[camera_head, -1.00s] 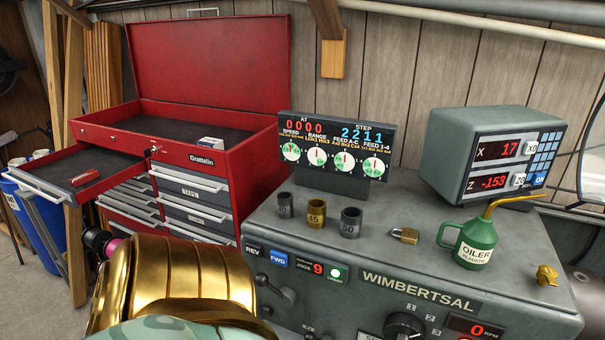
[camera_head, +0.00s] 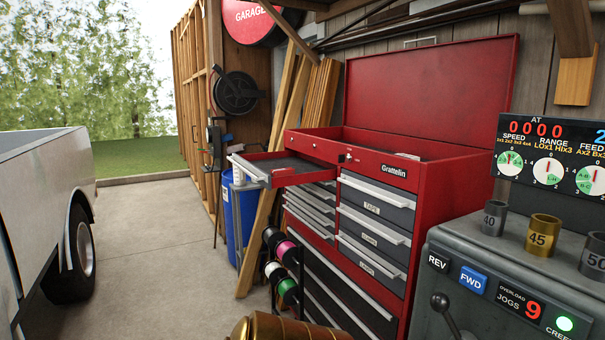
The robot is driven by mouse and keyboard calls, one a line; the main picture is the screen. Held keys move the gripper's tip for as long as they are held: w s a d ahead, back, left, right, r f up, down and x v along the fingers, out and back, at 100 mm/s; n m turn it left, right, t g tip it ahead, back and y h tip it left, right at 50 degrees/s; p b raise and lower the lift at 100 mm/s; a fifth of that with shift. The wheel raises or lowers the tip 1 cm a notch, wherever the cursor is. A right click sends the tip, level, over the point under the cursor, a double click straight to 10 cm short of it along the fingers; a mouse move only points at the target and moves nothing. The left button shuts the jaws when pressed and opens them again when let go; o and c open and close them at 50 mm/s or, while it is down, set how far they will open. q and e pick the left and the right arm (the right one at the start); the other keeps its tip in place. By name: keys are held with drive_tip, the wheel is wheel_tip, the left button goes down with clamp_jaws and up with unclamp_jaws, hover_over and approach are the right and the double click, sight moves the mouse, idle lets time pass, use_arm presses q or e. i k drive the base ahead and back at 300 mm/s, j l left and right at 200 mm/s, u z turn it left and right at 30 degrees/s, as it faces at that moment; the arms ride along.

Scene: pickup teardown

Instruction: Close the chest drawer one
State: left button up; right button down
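The red tool chest (camera_head: 436,193) stands in the middle right with its lid raised. Its upper left drawer (camera_head: 262,171) is pulled out toward the left, with a pale handle along its front. The other drawers, such as the grey one marked TAPE (camera_head: 374,207), look shut. A gold part of my arm shows at the bottom edge. Neither gripper is in view, and nothing of mine touches the open drawer.
A grey machine (camera_head: 500,268) with sockets on top stands close at the right. Spools (camera_head: 283,280) on a rack stand before the chest's left side. A blue bin (camera_head: 240,215) is behind the drawer. A truck (camera_head: 45,215) is at the left; the concrete floor (camera_head: 165,270) between is clear.

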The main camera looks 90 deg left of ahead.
sight(308, 169)
drive_tip(key=j+u, duration=0.1)
drive_tip(key=u, duration=0.4)
drive_tip(key=j+u, duration=0.15)
drive_tip(key=u, duration=0.35)
drive_tip(key=j+u, duration=0.2)
drive_tip(key=u, duration=0.3)
drive_tip(key=j+u, duration=0.15)
drive_tip(key=u, duration=0.35)
